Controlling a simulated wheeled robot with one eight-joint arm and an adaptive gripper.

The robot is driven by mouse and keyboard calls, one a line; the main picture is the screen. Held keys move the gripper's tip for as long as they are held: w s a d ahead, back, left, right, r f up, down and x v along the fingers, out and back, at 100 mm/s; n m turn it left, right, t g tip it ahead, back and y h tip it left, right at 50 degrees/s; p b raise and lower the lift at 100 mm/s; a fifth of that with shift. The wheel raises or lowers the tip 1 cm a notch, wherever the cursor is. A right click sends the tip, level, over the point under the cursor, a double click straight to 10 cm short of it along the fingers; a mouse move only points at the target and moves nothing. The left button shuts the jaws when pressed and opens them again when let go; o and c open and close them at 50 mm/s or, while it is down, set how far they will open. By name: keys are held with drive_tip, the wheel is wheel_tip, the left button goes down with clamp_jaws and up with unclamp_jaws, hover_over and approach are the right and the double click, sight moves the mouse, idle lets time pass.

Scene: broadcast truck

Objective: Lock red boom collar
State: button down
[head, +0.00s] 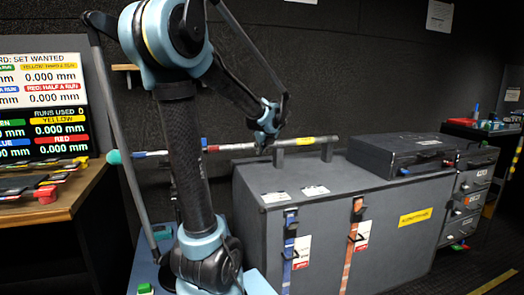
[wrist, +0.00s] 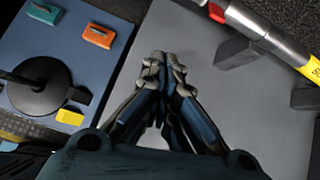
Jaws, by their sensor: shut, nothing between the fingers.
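The boom pole (head: 240,146) lies across two dark stands on the grey cabinet, its left end reaching past the cabinet edge. The red collar (wrist: 217,12) is a red band on the pole at the top edge of the wrist view, partly cut off. In the head view a small red band (head: 212,148) shows on the pole, left of my gripper. A yellow label (wrist: 313,70) sits further along the pole. My gripper (wrist: 163,60) is shut and empty above the cabinet top, apart from the collar. In the head view my gripper (head: 264,142) overlaps the pole.
The grey cabinet (head: 290,225) has blue and orange straps on its front. A dark case (head: 400,150) lies on its right side. A wooden desk (head: 60,205) with a results screen (head: 45,100) is at left. A blue surface (wrist: 30,75) holds small coloured blocks.

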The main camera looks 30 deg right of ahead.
drive_tip(key=d+m, duration=0.1)
drive_tip(key=d, duration=0.2)
drive_tip(key=d+m, duration=0.1)
drive_tip(key=shift+s+d+r+m+t+h, duration=0.25)
drive_tip(key=shift+s+d+m+t+h, duration=0.05)
drive_tip(key=shift+s+d+h, duration=0.1)
drive_tip(key=shift+f, duration=0.1)
drive_tip(key=x, duration=1)
drive_tip(key=shift+w+d+r, duration=0.1)
drive_tip(key=shift+w+r, duration=0.15)
drive_tip(key=shift+r, duration=0.35)
drive_tip(key=shift+w+a+r, duration=0.1)
drive_tip(key=shift+w+r, duration=0.15)
drive_tip(key=shift+r, duration=0.4)
drive_tip(key=shift+w+d+r, duration=0.1)
drive_tip(key=shift+w+r, duration=0.2)
drive_tip(key=shift+r, duration=0.3)
drive_tip(key=shift+r, duration=0.15)
